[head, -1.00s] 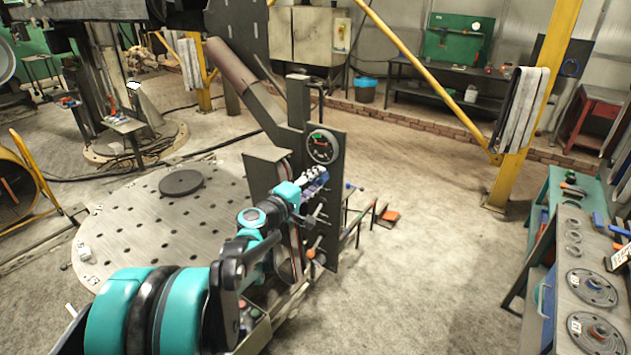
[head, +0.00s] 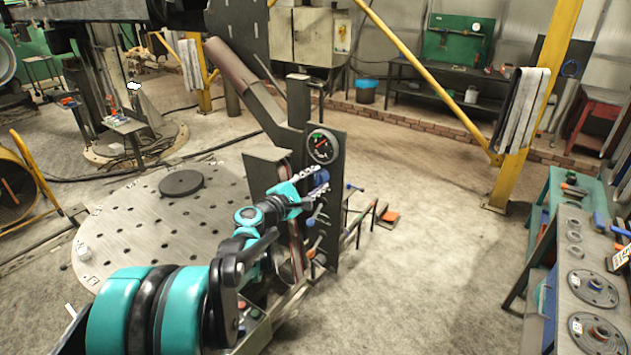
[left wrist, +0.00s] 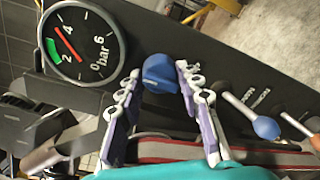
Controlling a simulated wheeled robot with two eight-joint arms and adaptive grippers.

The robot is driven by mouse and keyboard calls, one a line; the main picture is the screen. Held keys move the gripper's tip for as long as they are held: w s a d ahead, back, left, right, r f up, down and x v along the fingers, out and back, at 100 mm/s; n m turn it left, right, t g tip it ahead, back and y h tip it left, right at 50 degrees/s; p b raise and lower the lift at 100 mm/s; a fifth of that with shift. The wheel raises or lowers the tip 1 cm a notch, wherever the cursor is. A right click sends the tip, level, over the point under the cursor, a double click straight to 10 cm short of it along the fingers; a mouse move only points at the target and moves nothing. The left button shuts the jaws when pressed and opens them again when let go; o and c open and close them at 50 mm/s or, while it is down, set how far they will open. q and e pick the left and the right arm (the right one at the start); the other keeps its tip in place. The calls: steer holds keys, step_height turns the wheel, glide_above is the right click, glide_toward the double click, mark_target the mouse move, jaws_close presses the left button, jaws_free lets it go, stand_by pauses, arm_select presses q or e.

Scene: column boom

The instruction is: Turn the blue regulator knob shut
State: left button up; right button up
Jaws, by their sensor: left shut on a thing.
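The blue regulator knob (left wrist: 160,74) sits on a dark upright panel (left wrist: 215,75), below and right of the round pressure gauge (left wrist: 82,45) in the left wrist view. My left gripper (left wrist: 159,72) has its two fingers on either side of the knob and is shut on it. In the head view, the gripper (head: 317,179) is at the panel, and the knob (head: 321,176) is partly covered by the fingers. The gauge (head: 322,147) is just above. My right gripper is not in view.
A blue-tipped lever (left wrist: 264,127) sticks out of the panel close to the right finger. A round perforated plate (head: 135,225) lies left of the panel. A workbench (head: 572,285) with flanges stands at the right.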

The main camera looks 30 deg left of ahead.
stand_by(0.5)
arm_select(q)
steer(key=o, duration=1.1)
steer(key=shift+a, duration=0.1)
steer(key=shift+o, duration=0.2)
steer(key=s+a, duration=0.1)
steer(key=s, duration=1.1)
steer(key=shift+r, duration=0.3)
